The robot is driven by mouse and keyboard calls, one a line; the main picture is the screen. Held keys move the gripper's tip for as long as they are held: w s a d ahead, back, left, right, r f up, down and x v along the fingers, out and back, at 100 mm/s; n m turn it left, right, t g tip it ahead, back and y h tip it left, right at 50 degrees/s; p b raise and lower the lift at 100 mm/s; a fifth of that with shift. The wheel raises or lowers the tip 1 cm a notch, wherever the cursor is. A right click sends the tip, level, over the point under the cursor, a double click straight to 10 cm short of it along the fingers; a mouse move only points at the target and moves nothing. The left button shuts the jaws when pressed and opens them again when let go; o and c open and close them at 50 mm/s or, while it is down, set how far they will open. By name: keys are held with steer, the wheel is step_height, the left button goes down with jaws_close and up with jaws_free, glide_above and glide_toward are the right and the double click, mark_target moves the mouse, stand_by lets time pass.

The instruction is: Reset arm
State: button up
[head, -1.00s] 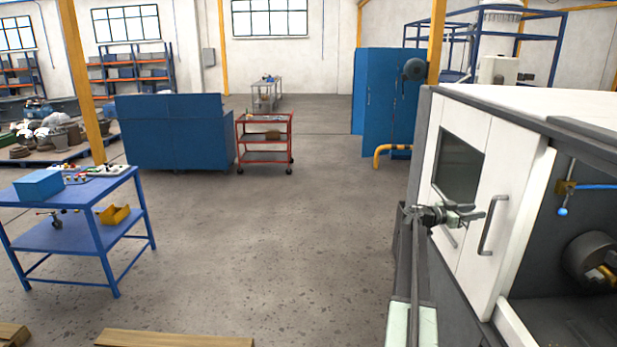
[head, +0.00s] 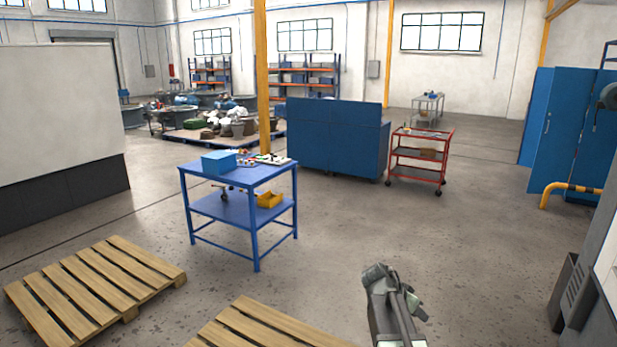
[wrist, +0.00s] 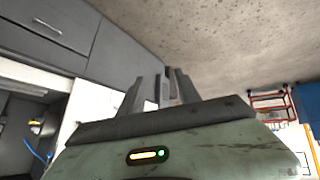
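My arm is folded close to my body and shows at the bottom of the head view, right of centre, over bare floor. The end of the arm is small and partly hidden there. In the wrist view my gripper's fingers (wrist: 165,88) stand upright near the middle, close together, with nothing visible held between them. Whether they are fully closed is not clear. The gripper is apart from the grey and white machine (wrist: 60,35), which fills the left of the wrist view.
The machine's edge (head: 590,285) stands at the right. Wooden pallets (head: 95,290) lie at the lower left and bottom centre. A blue table (head: 240,210) stands left of centre, a red cart (head: 420,160) farther back. The floor between is clear.

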steer(key=s+a+f+n+g+y, duration=0.1)
steer(key=s+a+f+n+y, duration=0.1)
steer(key=s+a, duration=0.3)
steer(key=s+a+f+n+y, duration=0.2)
steer(key=s+a+n+y, duration=0.1)
steer(key=a, duration=0.5)
steer(key=s+a+f+n+g+y, duration=0.1)
steer(key=s+a+f+n+y, duration=0.1)
steer(key=s+a+n, duration=0.4)
steer(key=shift+s+a+g+y, duration=0.3)
steer(key=shift+y, duration=0.1)
